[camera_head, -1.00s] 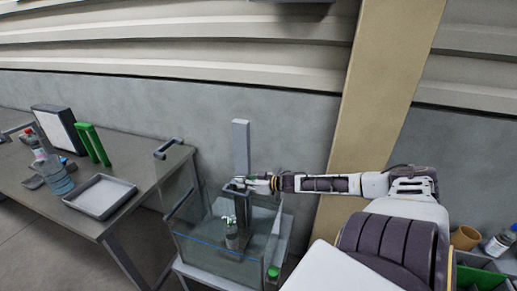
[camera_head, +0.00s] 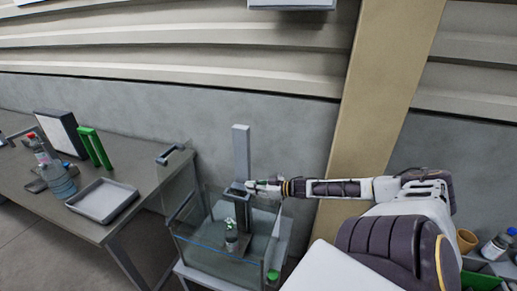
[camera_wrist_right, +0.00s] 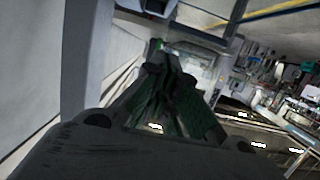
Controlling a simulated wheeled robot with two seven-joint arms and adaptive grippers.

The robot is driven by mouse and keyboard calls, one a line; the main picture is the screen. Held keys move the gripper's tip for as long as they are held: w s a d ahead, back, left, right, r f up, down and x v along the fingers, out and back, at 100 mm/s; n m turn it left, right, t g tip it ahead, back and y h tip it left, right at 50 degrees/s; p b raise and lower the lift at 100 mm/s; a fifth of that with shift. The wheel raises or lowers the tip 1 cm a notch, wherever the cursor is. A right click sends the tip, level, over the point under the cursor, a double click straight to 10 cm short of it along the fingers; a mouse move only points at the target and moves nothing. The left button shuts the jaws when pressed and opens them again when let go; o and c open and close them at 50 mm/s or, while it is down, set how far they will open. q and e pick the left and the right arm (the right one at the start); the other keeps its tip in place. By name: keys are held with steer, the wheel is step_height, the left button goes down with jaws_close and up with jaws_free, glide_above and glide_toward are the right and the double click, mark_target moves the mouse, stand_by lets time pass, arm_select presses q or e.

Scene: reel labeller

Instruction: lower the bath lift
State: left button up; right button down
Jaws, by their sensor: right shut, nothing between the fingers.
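The bath is a clear glass tank (camera_head: 190,243) on a low stand, in the lower middle of the head view. The bath lift has an upright grey post (camera_head: 241,148) at the tank's back, with a dark grey carriage (camera_head: 236,190) near the rim. A small bottle-like item (camera_head: 231,239) with a green and white top is inside the tank, below the carriage. My right gripper (camera_head: 252,186) is shut and empty, right beside the carriage; I cannot tell if it touches. In the right wrist view its dark fingers (camera_wrist_right: 175,95) are together. My left gripper is out of view.
The left bench holds a grey tray (camera_head: 103,201), a clear bottle (camera_head: 58,181), a green rack (camera_head: 95,147) and a panel (camera_head: 60,132). A tan pillar (camera_head: 375,110) stands behind my right arm. A tan cup (camera_head: 466,240) and green bins are at the right.

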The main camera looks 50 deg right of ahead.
steer(key=shift+p+v, duration=0.6)
steer(key=shift+v, duration=0.85)
steer(key=shift+s+d, duration=0.1)
